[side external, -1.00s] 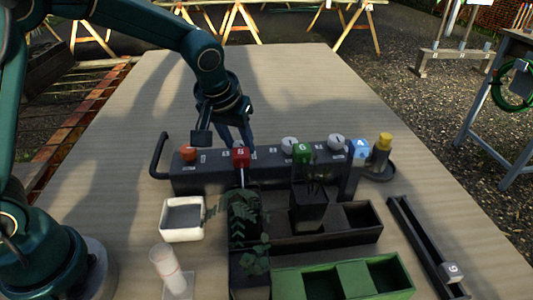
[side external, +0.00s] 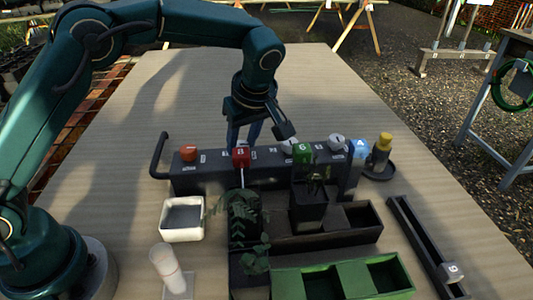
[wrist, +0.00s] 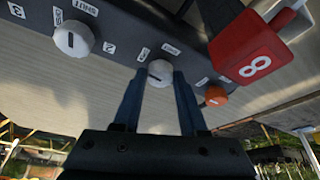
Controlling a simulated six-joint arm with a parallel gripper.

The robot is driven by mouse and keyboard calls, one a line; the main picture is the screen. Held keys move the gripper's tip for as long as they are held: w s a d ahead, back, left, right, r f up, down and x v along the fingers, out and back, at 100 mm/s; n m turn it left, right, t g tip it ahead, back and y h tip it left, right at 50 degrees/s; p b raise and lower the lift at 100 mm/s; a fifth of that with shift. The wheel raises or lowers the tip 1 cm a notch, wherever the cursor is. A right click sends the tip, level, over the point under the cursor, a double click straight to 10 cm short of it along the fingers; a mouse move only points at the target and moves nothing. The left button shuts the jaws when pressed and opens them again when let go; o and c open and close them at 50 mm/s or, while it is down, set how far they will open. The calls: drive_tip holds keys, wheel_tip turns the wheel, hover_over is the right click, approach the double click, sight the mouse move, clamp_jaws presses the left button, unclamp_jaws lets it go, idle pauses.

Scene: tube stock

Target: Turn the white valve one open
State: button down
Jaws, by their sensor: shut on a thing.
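White valve one (wrist: 160,72) is a round white knob with a dark pointer line, mounted on the dark manifold (wrist: 120,22). In the wrist view it sits between the two fingertips of my gripper (wrist: 160,80), which is shut on it. The pointer line is slightly slanted. A "1" label is beside the knob. In the side view my gripper (side external: 244,138) points down behind the red block (side external: 241,157), which hides the knob there.
A second white knob (wrist: 75,40) is beside valve one, and an orange knob (wrist: 216,95) on its other side. The red block numbered 8 (wrist: 252,45) stands close to my fingers. A green block (side external: 302,152) and another white knob (side external: 336,143) are further right. Table behind is clear.

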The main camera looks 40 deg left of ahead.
drive_tip(key=shift+n+g, duration=0.3)
drive_tip(key=shift+n, duration=0.5)
drive_tip(key=shift+d, duration=0.1)
drive_tip(key=shift+c, duration=2.2)
unclamp_jaws()
drive_tip(key=shift+w+r, duration=0.1)
drive_tip(key=shift+v, duration=2.45)
